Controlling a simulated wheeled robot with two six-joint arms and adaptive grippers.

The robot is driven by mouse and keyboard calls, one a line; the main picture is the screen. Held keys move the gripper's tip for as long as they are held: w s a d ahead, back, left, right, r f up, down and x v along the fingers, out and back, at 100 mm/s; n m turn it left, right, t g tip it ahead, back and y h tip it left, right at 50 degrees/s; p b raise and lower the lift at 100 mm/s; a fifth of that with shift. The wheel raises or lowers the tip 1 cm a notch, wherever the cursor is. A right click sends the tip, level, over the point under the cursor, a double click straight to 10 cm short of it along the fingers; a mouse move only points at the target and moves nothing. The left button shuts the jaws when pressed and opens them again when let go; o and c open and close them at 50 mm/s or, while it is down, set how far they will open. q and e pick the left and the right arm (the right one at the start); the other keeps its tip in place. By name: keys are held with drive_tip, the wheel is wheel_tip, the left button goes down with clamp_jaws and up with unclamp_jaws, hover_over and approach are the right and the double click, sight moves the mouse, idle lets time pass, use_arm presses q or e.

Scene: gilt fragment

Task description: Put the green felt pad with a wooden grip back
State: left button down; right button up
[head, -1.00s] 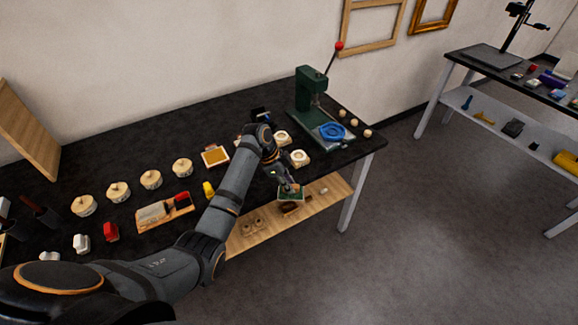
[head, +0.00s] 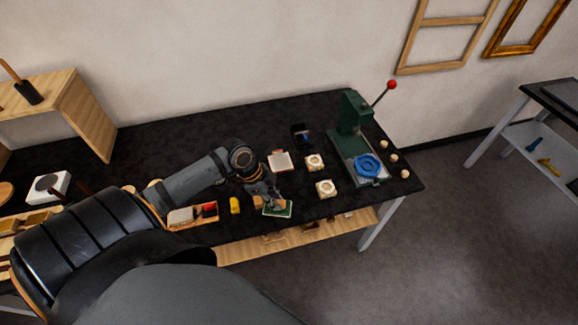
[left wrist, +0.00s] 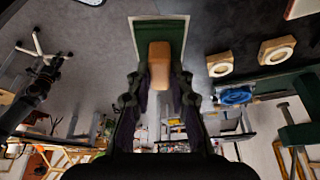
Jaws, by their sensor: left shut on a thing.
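My left gripper (head: 272,200) is shut on the wooden grip of the green felt pad (head: 284,211). In the left wrist view the light-brown wooden grip (left wrist: 159,62) sits between the two fingers, with the green face of the pad (left wrist: 174,32) and its pale edge beyond it.
A green press (head: 352,125) with a red-knobbed lever and blue ring (head: 367,166) stands at the right end. Two pale wooden blocks with rings (head: 326,188) lie left of it. A yellow item (head: 235,205) and a wooden tray (head: 190,216) are left of the gripper.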

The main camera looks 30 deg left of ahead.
use_arm(q)
drive_tip(key=shift+w+a+f, duration=0.15)
drive_tip(key=shift+w+f, duration=0.15)
drive_tip(key=shift+w, duration=0.35)
drive_tip(key=shift+w+a+f, duration=0.15)
drive_tip(key=shift+w+f, duration=0.1)
drive_tip(key=shift+w, duration=0.35)
drive_tip(key=w+a+f+b, duration=0.1)
drive_tip(key=w+f+b, duration=0.1)
drive_tip(key=b, duration=0.2)
drive_tip(key=w+a+f+b, duration=0.1)
drive_tip(key=w+f+b, duration=0.2)
drive_tip(key=b, duration=0.2)
drive_tip(key=w+a+f+b, duration=0.1)
drive_tip(key=w+f+b, duration=0.1)
drive_tip(key=b, duration=0.3)
drive_tip(key=shift+w+f, duration=0.35)
drive_tip(key=shift+w, duration=0.35)
drive_tip(key=shift+w+f+b, duration=0.1)
drive_tip(key=shift+w+b, duration=0.1)
drive_tip(key=shift+b, duration=0.1)
drive_tip(key=shift+w+a, duration=0.1)
drive_tip(key=shift+w, duration=0.05)
drive_tip(key=f+b, duration=0.2)
drive_tip(key=b, duration=0.1)
drive_tip(key=f+b, duration=0.2)
drive_tip(key=shift+w+a, duration=0.1)
drive_tip(key=shift+w, duration=0.2)
drive_tip(key=shift+r, duration=0.25)
drive_tip(key=shift+f, duration=0.1)
